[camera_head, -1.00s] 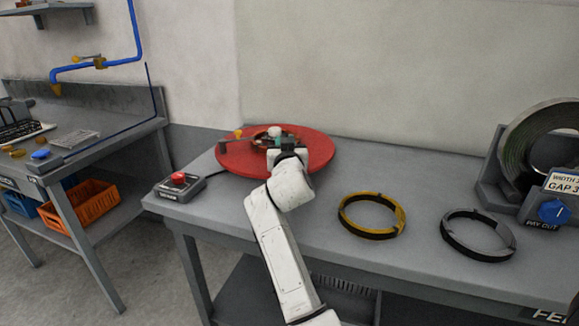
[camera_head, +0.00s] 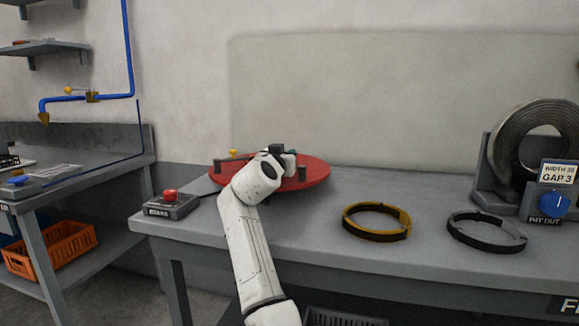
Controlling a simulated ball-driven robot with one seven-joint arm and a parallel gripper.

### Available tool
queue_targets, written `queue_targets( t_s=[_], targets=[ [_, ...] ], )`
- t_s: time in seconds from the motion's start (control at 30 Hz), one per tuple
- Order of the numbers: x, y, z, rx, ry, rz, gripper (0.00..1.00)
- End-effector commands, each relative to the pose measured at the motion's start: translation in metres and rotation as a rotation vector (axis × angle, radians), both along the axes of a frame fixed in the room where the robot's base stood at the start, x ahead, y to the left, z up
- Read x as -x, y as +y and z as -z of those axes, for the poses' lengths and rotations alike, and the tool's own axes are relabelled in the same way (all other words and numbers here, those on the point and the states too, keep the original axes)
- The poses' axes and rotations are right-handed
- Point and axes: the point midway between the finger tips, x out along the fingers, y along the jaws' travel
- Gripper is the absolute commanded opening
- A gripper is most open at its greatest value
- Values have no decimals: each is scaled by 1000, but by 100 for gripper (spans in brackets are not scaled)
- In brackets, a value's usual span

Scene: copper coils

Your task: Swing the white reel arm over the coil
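The red round reel plate (camera_head: 316,172) lies on the grey bench, with dark upright posts on it. A dark lever with a yellow knob (camera_head: 233,153) shows at its left rim. I cannot make out a coil on the plate, and no white reel arm is clearly visible; my own white arm covers the middle. My gripper (camera_head: 287,158) is over the plate's centre, mostly hidden behind my wrist, so its fingers and any grasp cannot be read.
A control box with a red button (camera_head: 170,196) sits left of the plate. A yellow ring (camera_head: 377,231) and a dark ring (camera_head: 487,241) lie to the right. A large metal coil (camera_head: 508,145) stands at the far right by a blue dial (camera_head: 554,205).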

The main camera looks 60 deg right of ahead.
Motion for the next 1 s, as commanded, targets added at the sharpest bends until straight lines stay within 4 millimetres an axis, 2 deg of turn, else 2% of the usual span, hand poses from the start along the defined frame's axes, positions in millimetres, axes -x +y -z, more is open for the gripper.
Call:
queue_targets(
  t_s=[0.47,0.5,0.7,0.73,1.0],
  targets=[
    [-4,0,-1,1,0,4,0],
    [-4,0,-1,1,-1,4,26],
    [-4,-1,-1,1,0,4,45],
    [-4,-1,-1,1,0,4,47],
    [-3,1,0,0,0,4,47]
  ],
)
